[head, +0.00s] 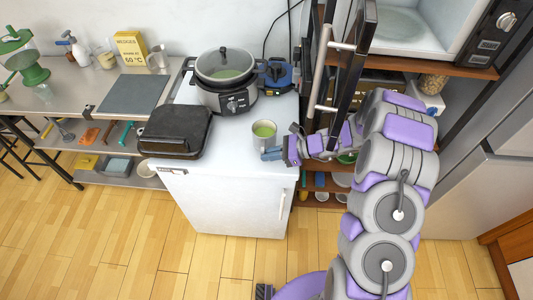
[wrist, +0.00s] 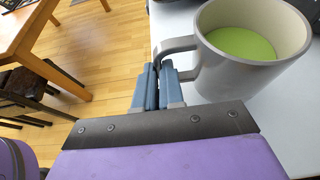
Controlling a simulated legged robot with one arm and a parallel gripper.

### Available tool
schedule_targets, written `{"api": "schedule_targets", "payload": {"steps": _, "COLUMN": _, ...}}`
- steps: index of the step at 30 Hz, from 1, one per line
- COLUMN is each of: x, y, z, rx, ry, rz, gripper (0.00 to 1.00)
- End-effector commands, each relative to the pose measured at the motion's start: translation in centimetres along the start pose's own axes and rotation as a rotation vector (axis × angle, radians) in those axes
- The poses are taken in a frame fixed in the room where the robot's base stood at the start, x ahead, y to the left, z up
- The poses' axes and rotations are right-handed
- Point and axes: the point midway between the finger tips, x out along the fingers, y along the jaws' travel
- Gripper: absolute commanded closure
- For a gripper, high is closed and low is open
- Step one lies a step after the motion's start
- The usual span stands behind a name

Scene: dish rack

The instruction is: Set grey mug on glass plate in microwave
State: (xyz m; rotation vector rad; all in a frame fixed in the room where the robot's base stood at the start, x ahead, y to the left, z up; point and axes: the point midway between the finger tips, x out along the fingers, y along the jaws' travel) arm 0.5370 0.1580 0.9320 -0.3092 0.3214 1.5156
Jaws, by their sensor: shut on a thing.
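The grey mug (head: 264,135) stands at the right front of the white cabinet top, with something green inside. It fills the upper right of the wrist view (wrist: 235,75), upright, its handle toward my gripper. My gripper (head: 272,154) is shut on the mug's handle; its blue fingers (wrist: 160,85) meet around the handle. The microwave (head: 410,30) is at the upper right on a wooden shelf, with its door (head: 352,75) swung open toward me. The glass plate (head: 397,24) lies inside on the microwave floor.
A black closed grill (head: 174,132) and a pot cooker (head: 226,80) stand left of and behind the mug on the white cabinet (head: 225,195). The open door stands between the cabinet and the microwave's opening. A fridge (head: 490,150) is at the right.

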Motion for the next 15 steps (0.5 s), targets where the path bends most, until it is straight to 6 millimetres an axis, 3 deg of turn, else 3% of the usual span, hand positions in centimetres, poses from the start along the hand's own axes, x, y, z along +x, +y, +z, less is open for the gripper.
{"api": "schedule_targets", "payload": {"steps": 8, "x": -0.3, "y": -1.8, "z": -0.1, "rx": -0.001, "ry": -0.013, "rz": -0.003, "gripper": 1.0}}
{"api": "schedule_targets", "payload": {"steps": 13, "x": 1.2, "y": -3.4, "z": 0.1, "rx": -0.003, "ry": -0.008, "rz": 0.0, "gripper": 1.0}}
{"api": "schedule_targets", "payload": {"steps": 15, "x": 1.8, "y": -3.2, "z": -1.3, "rx": 0.002, "ry": -0.006, "rz": -0.001, "gripper": 1.0}}
